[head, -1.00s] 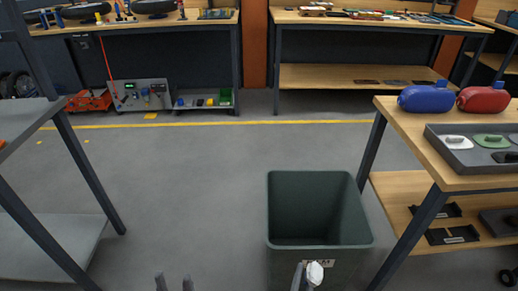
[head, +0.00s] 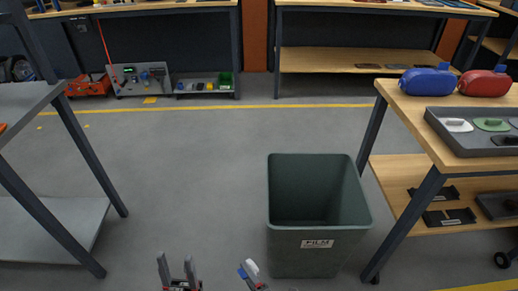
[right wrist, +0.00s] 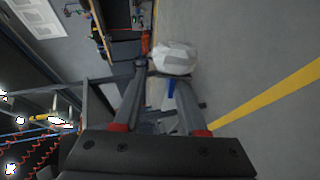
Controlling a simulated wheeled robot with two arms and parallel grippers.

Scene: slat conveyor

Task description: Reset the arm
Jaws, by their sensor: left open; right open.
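My left gripper (head: 178,268) is at the bottom of the head view, its two fingers apart and nothing between them. My right gripper (head: 252,277) is low in the head view, in front and left of the dark green bin (head: 320,235) labelled FILM. A white lump with a blue part (head: 250,267) shows at its fingertips. In the right wrist view the right gripper's fingers (right wrist: 150,70) are spread at the base, and the white lump (right wrist: 175,58) lies at the tips, with blue below it. I cannot tell whether it is gripped.
A wooden bench (head: 410,100) on the right carries a blue jug (head: 428,81), a red jug (head: 484,82) and a grey tray (head: 450,140). A grey metal rack (head: 60,225) stands at the left. The floor between is clear, with a yellow line (head: 220,107) across it.

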